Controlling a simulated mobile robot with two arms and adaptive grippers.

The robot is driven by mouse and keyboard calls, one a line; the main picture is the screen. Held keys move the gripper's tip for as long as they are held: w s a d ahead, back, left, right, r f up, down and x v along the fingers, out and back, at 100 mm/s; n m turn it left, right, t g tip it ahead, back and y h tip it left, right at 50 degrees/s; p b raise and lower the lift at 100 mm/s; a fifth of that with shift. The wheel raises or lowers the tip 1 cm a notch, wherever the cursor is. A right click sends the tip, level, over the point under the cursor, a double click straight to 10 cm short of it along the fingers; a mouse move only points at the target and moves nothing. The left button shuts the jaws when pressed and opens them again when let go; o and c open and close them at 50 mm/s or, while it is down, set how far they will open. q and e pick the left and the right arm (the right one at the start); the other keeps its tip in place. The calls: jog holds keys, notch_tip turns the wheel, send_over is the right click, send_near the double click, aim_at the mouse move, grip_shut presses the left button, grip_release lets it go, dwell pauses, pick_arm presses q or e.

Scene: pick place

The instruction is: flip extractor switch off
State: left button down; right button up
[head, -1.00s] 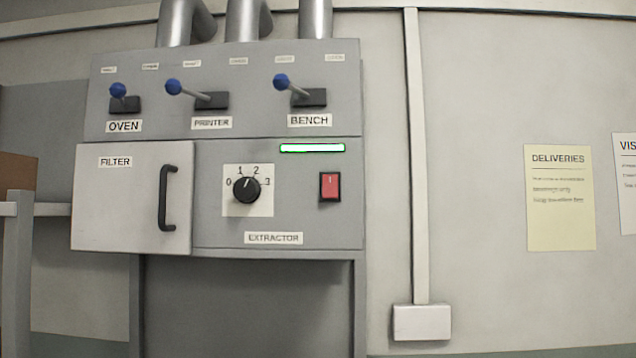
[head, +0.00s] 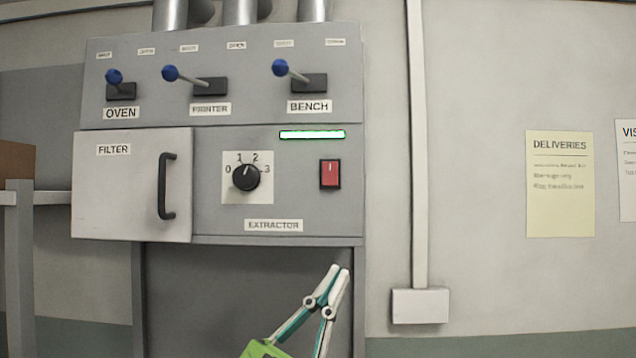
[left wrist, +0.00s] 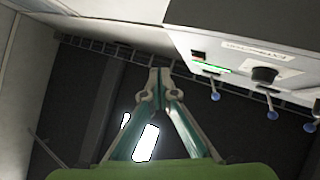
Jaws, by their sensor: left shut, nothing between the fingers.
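The extractor panel (head: 210,221) is a grey box on the wall, labelled EXTRACTOR. Its red rocker switch (head: 330,174) is at the right of the panel, under a lit green-edged bar (head: 312,134). A black dial (head: 246,177) on a 0 to 3 plate is left of the switch. My left gripper (head: 340,268) is below the panel's lower edge, under the switch, shut and empty. In the left wrist view its fingertips (left wrist: 158,72) meet, apart from the panel. The dial (left wrist: 264,75) and lit bar (left wrist: 210,67) also show there. My right gripper is not in view.
Three blue-knobbed levers, OVEN (head: 114,76), PRINTER (head: 170,73) and BENCH (head: 279,68), stick out above the panel. The filter door (head: 120,190) with its black handle (head: 163,187) is at the left. A wall conduit (head: 417,150) runs down to a box (head: 420,306) at the right.

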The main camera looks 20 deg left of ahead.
pick_arm(q)
jog(key=s+d+r+m+g+h, duration=0.4)
jog(key=s+d+r+m+g, duration=0.1)
jog(key=m+g, duration=0.55)
jog(key=s+d+r+m+g+h, duration=0.55)
jog(key=m+g, duration=0.35)
jog(key=m, duration=0.2)
jog(key=w+a+r+n+t+y, duration=0.1)
jog(key=a+r+n+t+y, duration=0.1)
jog(key=a+n+t+y, duration=0.3)
jog(key=w+a+r+n+t+y, duration=0.1)
jog(key=a+r+n+t+y, duration=0.2)
jog(key=a+y, duration=0.6)
jog(key=a+n+t, duration=0.1)
jog(key=a+t, duration=0.1)
jog(key=a, duration=0.2)
jog(key=shift+w+r+n, duration=0.2)
jog(key=shift+w+n, duration=0.15)
jog(key=shift+w, duration=0.05)
